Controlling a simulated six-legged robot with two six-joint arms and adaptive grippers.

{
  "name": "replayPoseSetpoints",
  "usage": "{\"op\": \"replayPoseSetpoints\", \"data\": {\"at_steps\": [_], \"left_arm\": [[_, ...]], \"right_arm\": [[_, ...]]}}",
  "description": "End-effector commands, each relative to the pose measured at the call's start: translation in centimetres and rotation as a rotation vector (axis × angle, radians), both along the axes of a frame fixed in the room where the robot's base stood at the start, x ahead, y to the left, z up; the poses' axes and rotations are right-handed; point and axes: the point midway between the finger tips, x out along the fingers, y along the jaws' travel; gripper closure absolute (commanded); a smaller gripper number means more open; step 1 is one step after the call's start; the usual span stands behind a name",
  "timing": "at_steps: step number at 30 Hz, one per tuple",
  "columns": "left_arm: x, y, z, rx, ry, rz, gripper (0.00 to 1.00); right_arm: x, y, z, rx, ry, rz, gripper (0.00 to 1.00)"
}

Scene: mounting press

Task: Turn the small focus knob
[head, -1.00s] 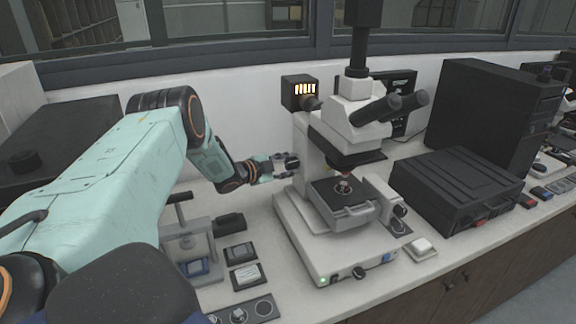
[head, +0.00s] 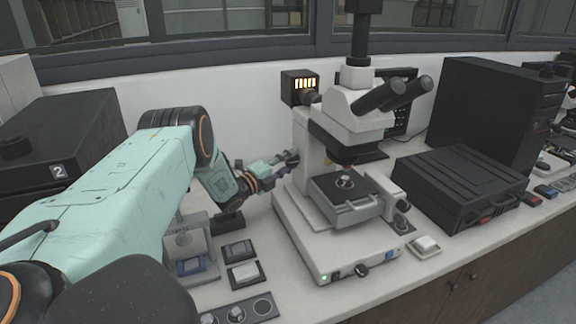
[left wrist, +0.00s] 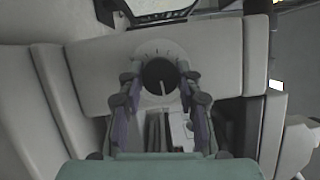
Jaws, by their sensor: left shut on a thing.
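The microscope (head: 352,105) stands on the bench at the middle of the head view, its left side facing my left arm. The small focus knob is black and round with a white pointer line, and it shows in the left wrist view (left wrist: 160,78) on a pale housing with tick marks. My left gripper (head: 287,161) reaches the microscope's left side. In the left wrist view its fingertips (left wrist: 160,82) are shut on the knob from both sides. The fingers hide most of the knob in the head view. My right gripper is not in view.
A clamp stand (head: 186,245) and small trays (head: 241,262) are on the bench below my left arm. A black case (head: 458,185) and a dark tower (head: 492,115) stand right of the microscope. A lit lamp box (head: 299,88) is above the gripper.

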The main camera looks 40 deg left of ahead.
Motion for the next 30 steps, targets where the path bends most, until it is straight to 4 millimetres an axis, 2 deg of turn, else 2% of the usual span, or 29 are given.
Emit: {"op": "replayPoseSetpoints", "data": {"at_steps": [21,22,30], "left_arm": [[-0.07,-0.1,-0.3,0.067,-0.028,-0.003,0.97],[-0.07,-0.1,-0.3,0.066,-0.028,-0.003,0.65],[-0.04,-0.06,-0.19,0.066,-0.03,-0.002,0.42]], "right_arm": [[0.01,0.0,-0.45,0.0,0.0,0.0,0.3],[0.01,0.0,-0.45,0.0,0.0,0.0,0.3],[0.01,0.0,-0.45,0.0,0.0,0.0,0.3]]}}
